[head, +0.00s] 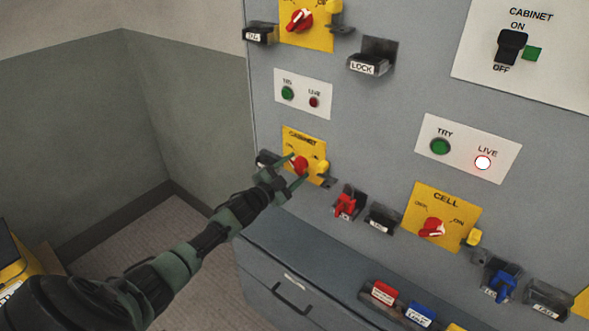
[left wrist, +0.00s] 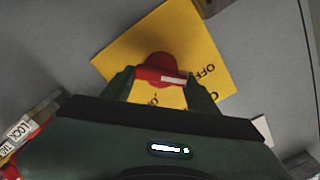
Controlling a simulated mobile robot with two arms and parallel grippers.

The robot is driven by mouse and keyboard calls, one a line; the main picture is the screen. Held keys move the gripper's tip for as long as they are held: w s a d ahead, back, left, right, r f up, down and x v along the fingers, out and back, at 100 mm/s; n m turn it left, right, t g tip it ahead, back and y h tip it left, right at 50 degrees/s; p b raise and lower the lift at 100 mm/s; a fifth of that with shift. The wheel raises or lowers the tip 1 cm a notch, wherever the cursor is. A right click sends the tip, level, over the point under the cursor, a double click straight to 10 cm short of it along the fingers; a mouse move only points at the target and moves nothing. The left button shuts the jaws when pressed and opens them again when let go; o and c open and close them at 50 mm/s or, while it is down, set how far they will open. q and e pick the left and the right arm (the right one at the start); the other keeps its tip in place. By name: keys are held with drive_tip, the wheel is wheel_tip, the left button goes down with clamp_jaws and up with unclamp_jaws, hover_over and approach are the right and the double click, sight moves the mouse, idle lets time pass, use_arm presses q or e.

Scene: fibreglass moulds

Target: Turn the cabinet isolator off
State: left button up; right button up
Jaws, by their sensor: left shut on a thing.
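The cabinet isolator is a yellow plate (head: 293,140) marked CABINET, with a red rotary knob (head: 300,163) in its middle. My left gripper (head: 298,170) reaches it from the lower left, with its fingers on either side of the knob. In the left wrist view the red knob (left wrist: 160,76) sits between the two dark green fingertips, with a white mark on its bar. The word OFF shows on the yellow plate (left wrist: 212,62) to the right of the knob. The other lettering is partly hidden by the gripper. My right gripper is not in view.
A yellow CELL isolator (head: 446,202) with a red knob is at right. A TRY/LIVE panel (head: 468,147) has its LIVE lamp lit. A black CABINET ON/OFF switch (head: 510,46) is at upper right. Trays with red, black and blue lock items stick out below, including a red one (head: 346,205).

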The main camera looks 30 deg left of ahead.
use_arm(q)
drive_tip(key=shift+f, duration=0.1)
drive_tip(key=o, duration=1.4)
drive_tip(key=shift+s+a+b, duration=0.15)
drive_tip(key=shift+s+b, duration=0.15)
drive_tip(key=shift+s, duration=1.7)
drive_tip(key=shift+s+a+b, duration=0.15)
drive_tip(key=shift+s+b, duration=0.15)
drive_tip(key=shift+s, duration=1.65)
